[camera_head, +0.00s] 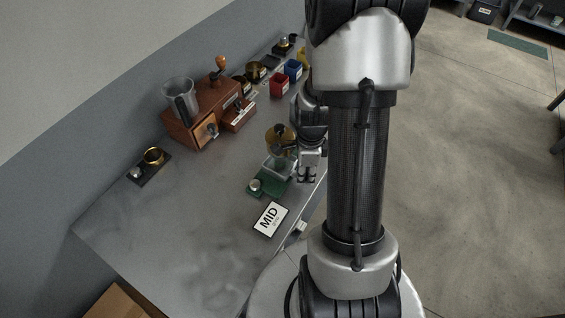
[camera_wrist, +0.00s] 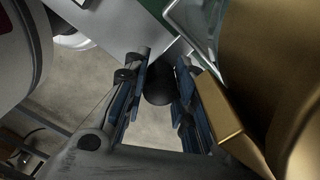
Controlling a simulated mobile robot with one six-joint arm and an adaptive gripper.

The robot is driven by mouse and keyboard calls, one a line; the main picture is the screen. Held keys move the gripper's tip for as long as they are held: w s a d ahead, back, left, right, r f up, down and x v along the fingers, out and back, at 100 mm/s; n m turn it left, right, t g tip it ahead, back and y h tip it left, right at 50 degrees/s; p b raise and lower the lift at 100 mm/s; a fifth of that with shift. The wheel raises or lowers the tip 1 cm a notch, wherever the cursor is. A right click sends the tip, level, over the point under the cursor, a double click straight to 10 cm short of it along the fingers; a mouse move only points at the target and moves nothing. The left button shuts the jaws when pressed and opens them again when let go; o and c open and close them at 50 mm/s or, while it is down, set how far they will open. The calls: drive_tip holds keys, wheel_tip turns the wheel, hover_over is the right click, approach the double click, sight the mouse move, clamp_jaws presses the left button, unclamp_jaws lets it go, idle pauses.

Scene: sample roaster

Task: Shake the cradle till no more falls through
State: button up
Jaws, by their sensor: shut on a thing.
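A brass round vessel (camera_head: 280,136), likely the cradle, stands over a clear box (camera_head: 277,166) on a green base (camera_head: 268,186) near the counter's right edge. In the wrist view a large brass body (camera_wrist: 275,60) fills the right side, close beside my fingers. My gripper (camera_head: 307,174) is at the right of this device. In the wrist view my gripper (camera_wrist: 162,68) is shut on a dark rounded handle (camera_wrist: 158,88) between its blue-lined fingers. How the handle joins the brass body is hidden. I cannot see any grains falling.
A white card reading MID (camera_head: 270,219) lies at the front. Red (camera_head: 279,86) and blue bins (camera_head: 293,69) stand farther back. The front-left counter is clear.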

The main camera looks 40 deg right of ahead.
drive_tip(key=d, duration=0.1)
drive_tip(key=w+d, duration=0.1)
drive_tip(key=d, duration=0.1)
drive_tip(key=shift+w+d, duration=0.15)
drive_tip(key=shift+w, duration=0.05)
drive_tip(key=a, duration=0.1)
drive_tip(key=s+a, duration=0.1)
drive_tip(key=a, duration=0.1)
drive_tip(key=s+a, duration=0.1)
drive_tip(key=a, duration=0.1)
drive_tip(key=shift+w+d+p, duration=0.1)
drive_tip(key=shift+w+d, duration=0.25)
drive_tip(key=shift+d, duration=0.5)
drive_tip(key=shift+w+d+p, duration=0.15)
drive_tip(key=shift+w+d, duration=0.15)
drive_tip(key=shift+d, duration=0.55)
drive_tip(key=shift+w+d+p, duration=0.1)
drive_tip(key=shift+w+d, duration=0.25)
drive_tip(key=shift+d, duration=0.5)
idle(3.1)
drive_tip(key=shift+a, duration=0.15)
drive_tip(key=shift+s+a, duration=0.25)
drive_tip(key=shift+a, duration=0.35)
drive_tip(key=shift+s+a, duration=0.25)
drive_tip(key=shift+a, duration=0.35)
drive_tip(key=o, duration=1)
